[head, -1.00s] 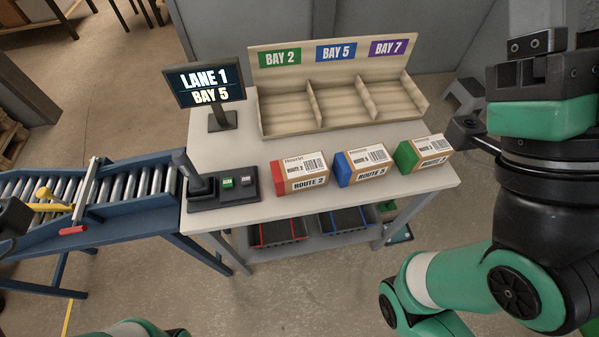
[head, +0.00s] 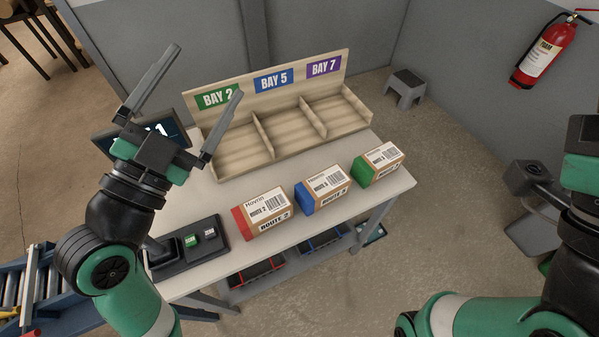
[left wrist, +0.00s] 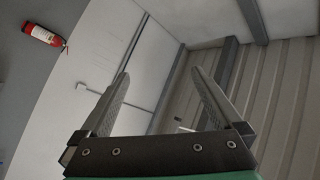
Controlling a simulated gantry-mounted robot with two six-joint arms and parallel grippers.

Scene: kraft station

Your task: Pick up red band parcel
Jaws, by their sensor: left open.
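The red band parcel (head: 262,212) is a brown box with a red end and a white "ROUTE 2" label. It sits on the light table in the head view, leftmost in a row of three parcels. My left gripper (head: 205,72) is open and empty, raised above the table's left side, up and left of the parcel and apart from it. In the left wrist view its two fingers (left wrist: 160,90) are spread, with only wall and ceiling behind them. My right arm shows at the right edge; its fingers are not visible.
A blue-banded parcel (head: 322,188) and a green-banded parcel (head: 377,164) stand to the right. A wooden rack (head: 238,158) with three bays is behind. A button console (head: 190,246) is at left. My left arm partly hides the screen (head: 178,130). A conveyor (head: 60,308) is at lower left.

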